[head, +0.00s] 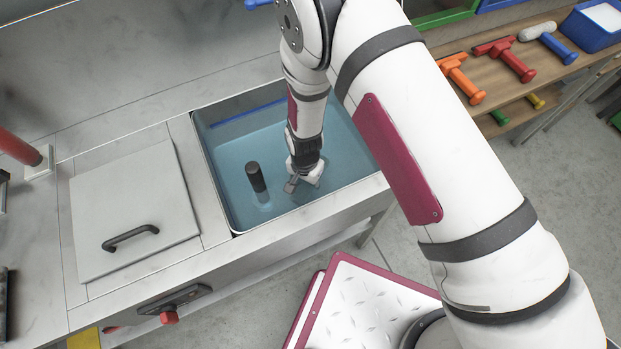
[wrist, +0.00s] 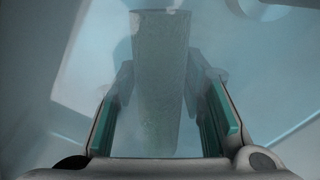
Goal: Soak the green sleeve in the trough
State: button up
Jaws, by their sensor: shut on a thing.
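The trough (head: 235,222) is a grey-rimmed basin of blue water set in the metal counter. My gripper (head: 294,184) reaches down into it, with its fingers in the water, right of a black upright cylinder. In the wrist view my gripper (wrist: 158,85) is shut on a rough cylinder between its two fingers, under hazy blue water. This looks like the green sleeve (wrist: 160,105), though the water washes its colour to grey-green. In the head view the sleeve cannot be made out. Whether it touches the trough floor cannot be told.
The black upright cylinder (head: 256,177) stands out of the water just left of my gripper. A closed metal lid (head: 136,207) with a dark handle lies left of the trough. A wooden shelf (head: 500,90) at the upper right holds several coloured tools. A blue bin (head: 597,27) stands there too.

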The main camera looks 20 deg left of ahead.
jog(key=shift+s, duration=0.1)
dwell(0.4)
jog(key=shift+s+a, duration=0.2)
jog(key=shift+w+d, duration=0.1)
jog(key=shift+w, duration=0.1)
jog(key=shift+w+d, duration=0.15)
dwell(0.4)
jog(key=shift+r+p, duration=2.5)
jog(key=shift+r, duration=2.9)
notch_tip(320, 180, up, 9)
jog(key=p, duration=0.3)
send_over(306, 184)
jog(key=shift+r, duration=0.1)
